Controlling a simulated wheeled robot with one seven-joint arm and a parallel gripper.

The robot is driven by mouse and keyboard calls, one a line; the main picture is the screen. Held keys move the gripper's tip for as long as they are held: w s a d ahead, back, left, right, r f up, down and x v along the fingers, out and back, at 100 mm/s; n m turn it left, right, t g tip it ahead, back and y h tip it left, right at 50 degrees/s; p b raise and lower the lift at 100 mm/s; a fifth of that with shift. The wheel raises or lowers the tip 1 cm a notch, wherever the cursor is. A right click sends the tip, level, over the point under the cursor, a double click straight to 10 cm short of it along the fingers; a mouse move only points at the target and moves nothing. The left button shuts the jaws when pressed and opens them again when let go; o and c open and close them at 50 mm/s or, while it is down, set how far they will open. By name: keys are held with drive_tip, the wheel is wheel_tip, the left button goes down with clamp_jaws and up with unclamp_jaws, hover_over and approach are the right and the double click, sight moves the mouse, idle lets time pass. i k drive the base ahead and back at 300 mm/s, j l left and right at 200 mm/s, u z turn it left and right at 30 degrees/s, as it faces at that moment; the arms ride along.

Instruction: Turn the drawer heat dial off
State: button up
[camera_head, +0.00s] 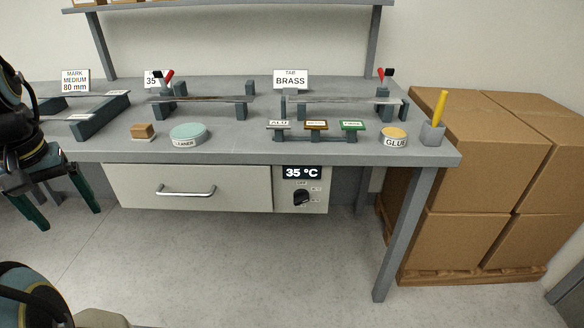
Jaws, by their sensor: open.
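The heat dial (301,197) is a small black knob on a light panel under the bench top. The panel sits at the right end of the drawer (190,189). Small labels surround the dial, one above it and others to its right; they are too small to read surely. A dark display (301,173) above it reads 35 °C. The drawer is shut and has a silver bar handle (185,191). My gripper (69,220) is at the far left, with two dark green fingers apart and pointing down. It is empty and well left of the dial.
The grey bench (230,152) carries clamp fixtures, a cleaner tin (188,133), a glue pot (395,136), small tabs and a cup with a yellow stick (432,133). Its front leg (405,235) stands right of the dial. Cardboard boxes (470,170) stand at right. The floor before the drawer is clear.

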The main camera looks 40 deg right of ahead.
sight(301, 196)
drive_tip(key=z, duration=1.4)
